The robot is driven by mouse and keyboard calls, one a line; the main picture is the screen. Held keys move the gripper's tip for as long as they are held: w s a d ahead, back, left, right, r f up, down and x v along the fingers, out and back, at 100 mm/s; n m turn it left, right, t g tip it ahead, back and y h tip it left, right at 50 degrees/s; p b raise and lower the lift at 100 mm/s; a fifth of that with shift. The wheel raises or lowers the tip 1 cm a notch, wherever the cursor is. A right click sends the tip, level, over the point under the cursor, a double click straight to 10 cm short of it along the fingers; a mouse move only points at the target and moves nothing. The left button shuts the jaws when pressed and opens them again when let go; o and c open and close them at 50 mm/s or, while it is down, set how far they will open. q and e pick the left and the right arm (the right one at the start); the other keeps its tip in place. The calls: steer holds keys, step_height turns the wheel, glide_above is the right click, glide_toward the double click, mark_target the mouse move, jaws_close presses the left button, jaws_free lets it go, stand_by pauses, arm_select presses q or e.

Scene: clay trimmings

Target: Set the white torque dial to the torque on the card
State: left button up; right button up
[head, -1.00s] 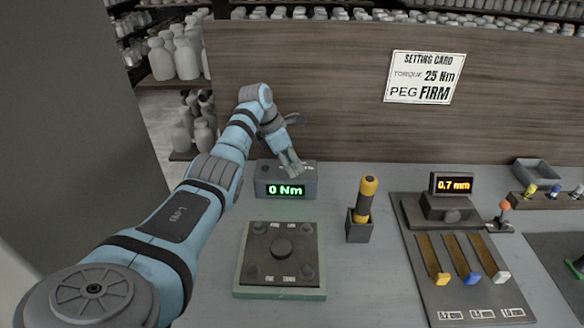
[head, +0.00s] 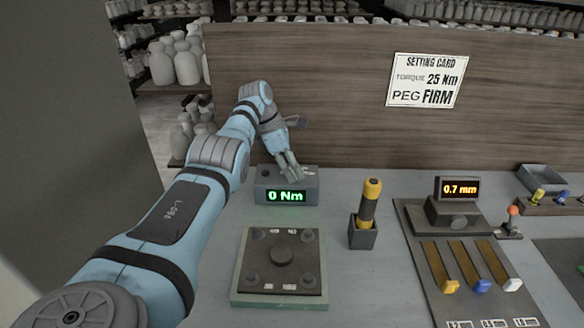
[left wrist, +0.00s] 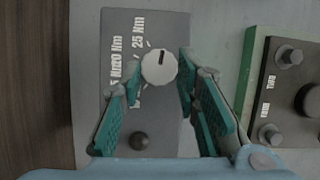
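The setting card (head: 427,80) on the wooden back panel reads torque 25 Nm and peg FIRM. The torque box (head: 262,193) is grey, and its green display (head: 286,196) reads 0 Nm. In the left wrist view the white torque dial (left wrist: 158,68) sits on the box, with a dark mark toward the picture's top. A 25 Nm label (left wrist: 138,33) is printed beside it. My left gripper (left wrist: 159,74) is open, its fingertips on either side of the dial with gaps visible. In the head view the left gripper (head: 291,173) covers the dial. My right gripper is not in view.
A dark square plate with a knob (head: 281,257) lies in front of the box. A yellow-handled tool (head: 369,203) stands in a holder to the right. Farther right are a 0.7 mm display (head: 459,188) and a panel with coloured sliders (head: 466,265).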

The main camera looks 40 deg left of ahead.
arm_select(q)
steer(key=o, duration=0.3)
